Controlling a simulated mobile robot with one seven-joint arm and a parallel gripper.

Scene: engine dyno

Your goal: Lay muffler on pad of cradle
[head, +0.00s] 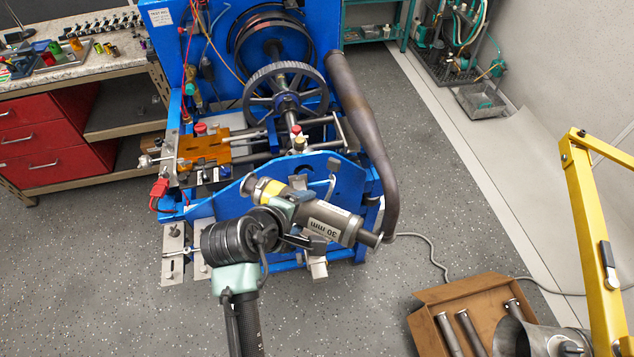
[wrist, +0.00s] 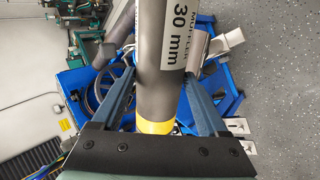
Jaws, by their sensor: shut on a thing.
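The muffler is a grey cylinder (head: 322,217) with a white "30 mm" label and a yellow band at its left end. My gripper (head: 296,226) is shut on it near the banded end and holds it slantwise over the front of the blue stand. In the wrist view the muffler (wrist: 156,85) runs between the two blue fingers, yellow band nearest the palm. Its narrow right end lies by the lower end of the bent dark exhaust pipe (head: 366,125); I cannot tell whether they join. A grey metal block (head: 317,266) shows below the muffler, possibly the cradle; its pad cannot be made out.
The blue engine stand (head: 350,182) carries a large spoked wheel and orange parts. A cardboard box (head: 428,329) with several metal tubes lies at lower right, beside a yellow frame (head: 592,250). A workbench (head: 85,80) with red drawers stands at left. Open floor lies between.

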